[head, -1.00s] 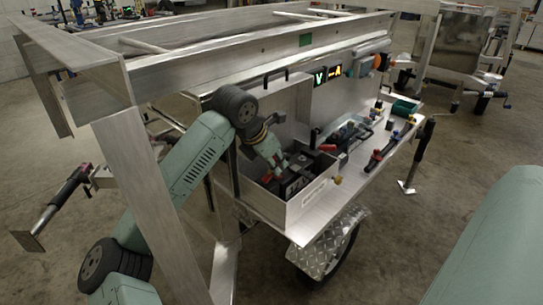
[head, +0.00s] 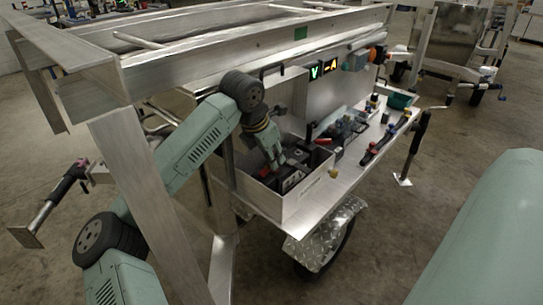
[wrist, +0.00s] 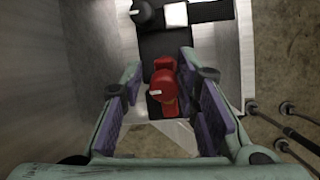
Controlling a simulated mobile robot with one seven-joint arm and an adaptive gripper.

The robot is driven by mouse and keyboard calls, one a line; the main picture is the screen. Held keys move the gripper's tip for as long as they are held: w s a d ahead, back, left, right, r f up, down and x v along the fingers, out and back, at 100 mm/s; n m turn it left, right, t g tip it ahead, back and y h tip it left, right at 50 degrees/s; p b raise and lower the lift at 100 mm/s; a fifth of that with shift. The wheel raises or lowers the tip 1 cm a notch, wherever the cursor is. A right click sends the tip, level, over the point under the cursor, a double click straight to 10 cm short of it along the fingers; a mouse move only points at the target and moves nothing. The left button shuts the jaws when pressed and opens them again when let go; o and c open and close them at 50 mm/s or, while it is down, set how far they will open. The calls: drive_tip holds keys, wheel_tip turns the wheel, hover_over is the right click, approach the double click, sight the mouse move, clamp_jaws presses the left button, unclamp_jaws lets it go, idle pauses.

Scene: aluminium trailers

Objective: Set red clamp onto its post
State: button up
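The red clamp (wrist: 163,84) shows in the wrist view on a black base, between the two purple-padded fingers of my gripper (wrist: 161,82). The fingers are spread with a gap on each side of it, and nothing is gripped. In the head view my gripper (head: 279,166) reaches down into the open metal box at the near end of the trailer shelf. The red clamp is hard to make out there among the dark parts. I cannot tell which part is its post.
The metal box (head: 302,206) has upright walls around my gripper. A red-handled tool (head: 322,141), a dark bar with coloured ends (head: 384,143) and a green bin (head: 402,98) lie along the shelf. The trailer's frame beam (head: 225,62) runs above my arm.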

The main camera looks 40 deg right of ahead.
drive_tip(key=shift+o, duration=1.1)
drive_tip(key=shift+s+f, duration=0.1)
drive_tip(key=shift+r, duration=0.2)
drive_tip(key=shift+v, duration=1.2)
drive_tip(key=s+a, duration=0.2)
drive_tip(key=a, duration=1)
drive_tip(key=shift+s, duration=0.1)
drive_tip(key=shift+c, duration=0.2)
